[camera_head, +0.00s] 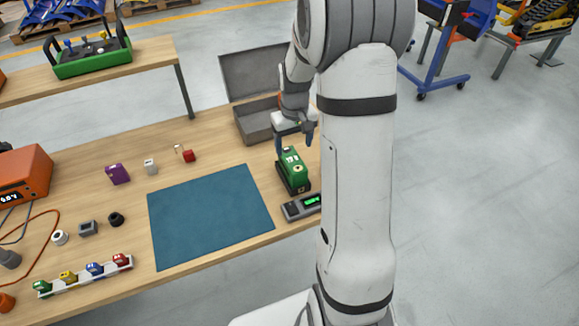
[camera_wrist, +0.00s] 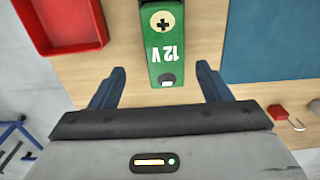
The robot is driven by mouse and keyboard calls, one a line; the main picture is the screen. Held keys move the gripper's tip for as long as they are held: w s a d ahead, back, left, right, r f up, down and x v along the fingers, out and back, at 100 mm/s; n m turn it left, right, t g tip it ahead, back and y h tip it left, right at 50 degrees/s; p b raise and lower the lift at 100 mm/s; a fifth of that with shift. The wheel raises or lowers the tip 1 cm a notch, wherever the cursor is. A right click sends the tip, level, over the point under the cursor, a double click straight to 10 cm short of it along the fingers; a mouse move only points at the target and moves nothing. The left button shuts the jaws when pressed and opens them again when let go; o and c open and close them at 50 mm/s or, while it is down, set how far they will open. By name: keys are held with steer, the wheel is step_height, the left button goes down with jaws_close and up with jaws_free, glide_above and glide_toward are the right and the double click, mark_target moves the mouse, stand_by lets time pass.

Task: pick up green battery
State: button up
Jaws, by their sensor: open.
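The green battery (camera_head: 294,170) stands on the wooden table, right of the blue mat, with dark parts at its lower end. In the wrist view the battery (camera_wrist: 166,42) shows a "12 V" label and a plus mark. My gripper (camera_head: 295,142) is open just above and behind the battery in the head view. In the wrist view my gripper (camera_wrist: 160,68) has its two blue fingers spread, with the battery's near end showing between and beyond them. I see a gap on each side; no contact shows.
A grey device with a green display (camera_head: 302,206) sits close in front of the battery. An open grey case (camera_head: 256,122) stands behind. The blue mat (camera_head: 210,218) is bare. A red tray (camera_wrist: 98,40) lies left in the wrist view. A red padlock (camera_head: 189,156) lies behind the mat.

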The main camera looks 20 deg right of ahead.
mark_target(292, 158)
steer(key=shift+f, duration=0.8)
steer(key=f, duration=0.3)
steer(key=f+p, duration=0.1)
steer(key=f, duration=0.1)
steer(key=shift+s+a+f, duration=0.2)
steer(key=shift+s+a, duration=0.15)
steer(key=shift+w+f, duration=0.1)
steer(key=shift+f, duration=0.45)
jaws_close()
steer(key=shift+r, duration=0.1)
